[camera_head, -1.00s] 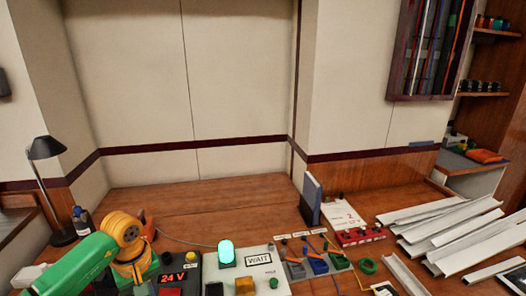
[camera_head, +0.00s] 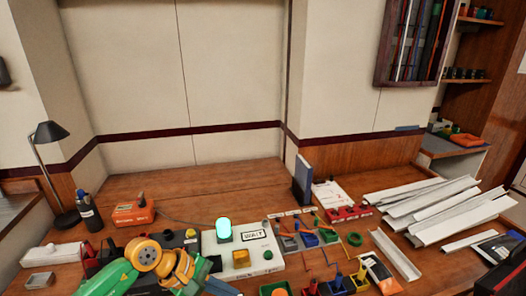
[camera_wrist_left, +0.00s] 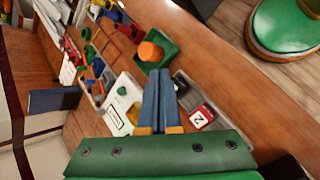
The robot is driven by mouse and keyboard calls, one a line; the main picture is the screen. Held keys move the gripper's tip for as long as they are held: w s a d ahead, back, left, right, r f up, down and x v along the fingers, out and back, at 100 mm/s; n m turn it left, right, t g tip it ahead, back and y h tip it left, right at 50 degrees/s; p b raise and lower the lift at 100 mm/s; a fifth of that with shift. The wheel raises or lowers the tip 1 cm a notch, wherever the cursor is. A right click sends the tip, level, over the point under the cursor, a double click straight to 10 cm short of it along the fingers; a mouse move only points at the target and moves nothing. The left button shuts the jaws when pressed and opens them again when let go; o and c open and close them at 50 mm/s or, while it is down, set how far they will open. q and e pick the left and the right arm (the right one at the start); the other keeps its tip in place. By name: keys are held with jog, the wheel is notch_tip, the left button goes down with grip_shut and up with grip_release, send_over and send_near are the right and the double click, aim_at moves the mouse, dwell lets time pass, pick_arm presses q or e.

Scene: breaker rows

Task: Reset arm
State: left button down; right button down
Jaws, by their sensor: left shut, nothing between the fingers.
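My left arm is green with yellow joints and comes in from the lower left of the head view. In the head view the panel (camera_head: 208,243) bears a lit green lamp (camera_head: 224,229) and a "WAIT" sign (camera_head: 253,235). My right gripper is not in view.
Coloured breakers (camera_head: 330,284) and a connector block (camera_head: 303,238) sit right of the panel. White channel strips (camera_head: 425,205) cover the right of the bench. A lamp (camera_head: 48,132), a bottle (camera_head: 88,212) and an orange device (camera_head: 132,213) stand at left. The back middle is clear.

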pick_arm(q)
jog(key=d+r+n+t+h, duration=0.7)
jog(key=d+r+n+h, duration=0.25)
jog(key=r+n, duration=0.35)
jog(key=w+a+r+n+t+y, duration=0.3)
jog(key=n+t, duration=0.5)
jog(key=n, duration=0.6)
jog(key=s+a+f+n+y, duration=0.2)
jog(key=a+f+n+y, duration=1.05)
jog(key=n, duration=0.75)
jog(key=s+a+f+n+g+y, duration=0.1)
jog(key=s+f+n+g, duration=0.55)
jog(key=s, duration=0.35)
jog(key=s+a+f+n+g+y, duration=0.1)
jog(key=s+a+f+n+g, duration=0.1)
jog(key=s+f+n+g, duration=0.7)
jog(key=s+f+m, duration=0.2)
jog(key=s+f, duration=0.1)
jog(key=f, duration=0.5)
jog(key=s+f+m, duration=0.2)
jog(key=f, duration=0.7)
jog(key=s+a+f, duration=0.2)
jog(key=s+f, duration=0.7)
jog(key=s, duration=0.2)
jog(key=shift+s, duration=0.25)
